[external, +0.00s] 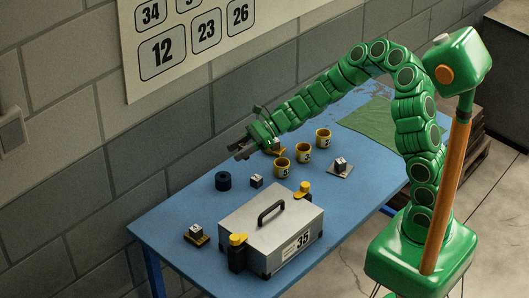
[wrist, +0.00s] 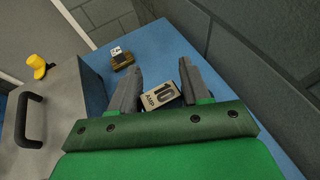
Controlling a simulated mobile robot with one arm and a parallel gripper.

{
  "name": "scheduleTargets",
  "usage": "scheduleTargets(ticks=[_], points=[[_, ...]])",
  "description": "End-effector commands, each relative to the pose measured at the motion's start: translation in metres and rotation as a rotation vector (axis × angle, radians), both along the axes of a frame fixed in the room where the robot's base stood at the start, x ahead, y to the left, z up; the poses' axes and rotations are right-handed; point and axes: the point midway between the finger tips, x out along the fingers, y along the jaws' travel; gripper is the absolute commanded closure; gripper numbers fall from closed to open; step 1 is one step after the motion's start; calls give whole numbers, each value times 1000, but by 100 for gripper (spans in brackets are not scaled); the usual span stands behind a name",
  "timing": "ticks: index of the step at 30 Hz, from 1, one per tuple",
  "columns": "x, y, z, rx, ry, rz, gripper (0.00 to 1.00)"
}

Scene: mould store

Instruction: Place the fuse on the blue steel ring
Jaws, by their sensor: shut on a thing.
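The fuse, a pale block marked "10 AMP" (wrist: 162,96), sits between the two dark fingers of my gripper (wrist: 160,72) in the wrist view. My gripper (external: 240,151) is shut on it, held above the blue table on the wall side. The fuse cannot be made out clearly in the external view. The blue steel ring (external: 222,181) is a dark blue, round piece on the table, below and slightly left of my gripper in the picture. I cannot make the ring out in the wrist view.
A grey case (external: 262,225) with yellow-and-black latches stands in front of the ring. A small block (external: 256,181) is right of the ring; another (external: 196,230) sits on a base. Yellow cups (external: 303,152) and a block on a plate (external: 340,164) stand farther right.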

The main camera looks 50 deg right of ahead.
Motion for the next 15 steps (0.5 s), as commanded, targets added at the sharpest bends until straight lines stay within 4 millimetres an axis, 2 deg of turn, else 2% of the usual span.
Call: scheduleTargets(ticks=[7,15], points=[[33,12,-16,-3,-1,1,83],[53,19,-45,0,2,2,83]])
